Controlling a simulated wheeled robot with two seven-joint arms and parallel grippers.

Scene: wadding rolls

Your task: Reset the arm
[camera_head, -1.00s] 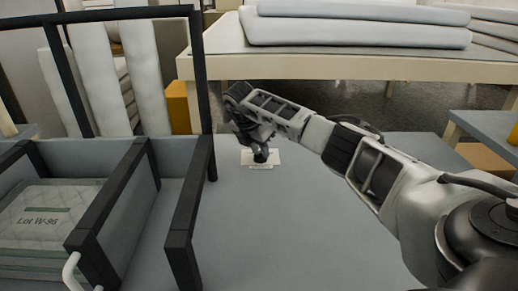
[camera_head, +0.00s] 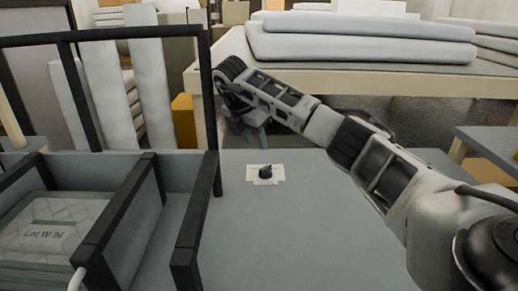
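My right arm reaches in from the right side of the head view. Its gripper (camera_head: 254,135) hangs past the far edge of the grey work surface (camera_head: 300,225), above and behind a small black knob (camera_head: 265,172) on a white plate (camera_head: 278,175). The gripper is apart from the knob, and nothing shows held in it. Its fingers are small and dark, and I cannot tell whether they are open or shut. My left gripper is not in view.
At the left is a black-framed divided bin (camera_head: 185,240) holding a quilted pack (camera_head: 45,235) labelled Lot W-96. A black upright frame (camera_head: 208,110) stands beside my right gripper. Behind is a table (camera_head: 400,78) with pale wadding rolls (camera_head: 360,45). The grey surface's middle is clear.

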